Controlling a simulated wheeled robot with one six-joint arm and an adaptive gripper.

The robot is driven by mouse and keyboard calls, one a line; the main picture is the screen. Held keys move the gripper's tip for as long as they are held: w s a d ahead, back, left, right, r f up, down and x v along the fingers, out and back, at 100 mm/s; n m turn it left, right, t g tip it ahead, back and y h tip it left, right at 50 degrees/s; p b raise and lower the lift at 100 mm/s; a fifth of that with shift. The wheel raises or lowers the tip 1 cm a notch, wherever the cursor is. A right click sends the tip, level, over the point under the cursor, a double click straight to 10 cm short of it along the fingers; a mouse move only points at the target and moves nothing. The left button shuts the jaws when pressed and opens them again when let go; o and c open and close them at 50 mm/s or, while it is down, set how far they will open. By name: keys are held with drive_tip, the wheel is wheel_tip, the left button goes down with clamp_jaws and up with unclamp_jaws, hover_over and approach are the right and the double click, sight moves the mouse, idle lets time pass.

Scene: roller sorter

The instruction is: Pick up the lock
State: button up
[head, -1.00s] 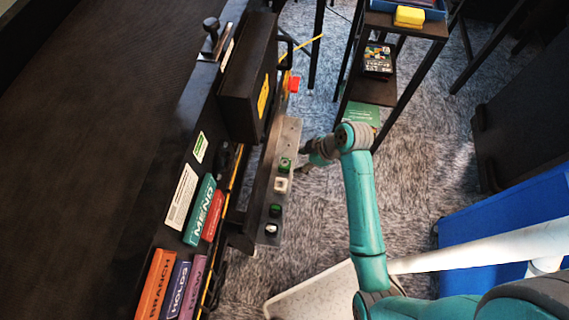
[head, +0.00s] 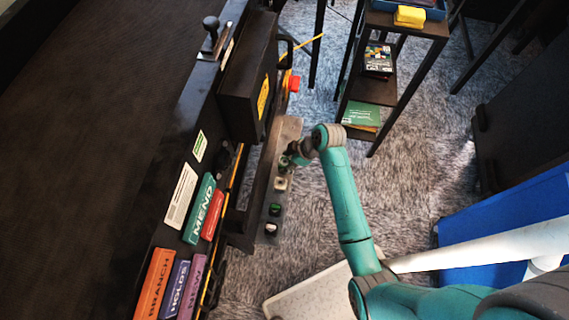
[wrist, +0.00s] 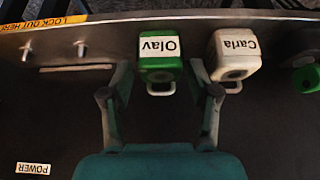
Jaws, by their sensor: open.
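My gripper (wrist: 160,88) is open and empty in the wrist view. Its two fingers stand to either side of a green lock labelled "Olav" (wrist: 161,68), apart from it. A white lock labelled "Carla" (wrist: 234,62) hangs just right of the right finger. Part of another green lock (wrist: 306,78) shows at the right edge. In the head view my gripper (head: 287,161) is at the upper part of the grey lock panel (head: 284,140) and hides the "Olav" lock. The white lock (head: 281,184) and lower green lock (head: 275,209) show below it.
A red button (head: 294,84) sits above the panel. The black sorter side with coloured blocks, such as the green "MEND" block (head: 200,210), lies left. A black shelf (head: 371,91) stands upper right and a blue bin (head: 505,225) right.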

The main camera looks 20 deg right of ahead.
sight(284, 164)
drive_tip(key=shift+x, duration=0.85)
drive_tip(key=shift+c, duration=0.2)
drive_tip(key=c, duration=1)
drive_tip(key=shift+r, duration=7.3)
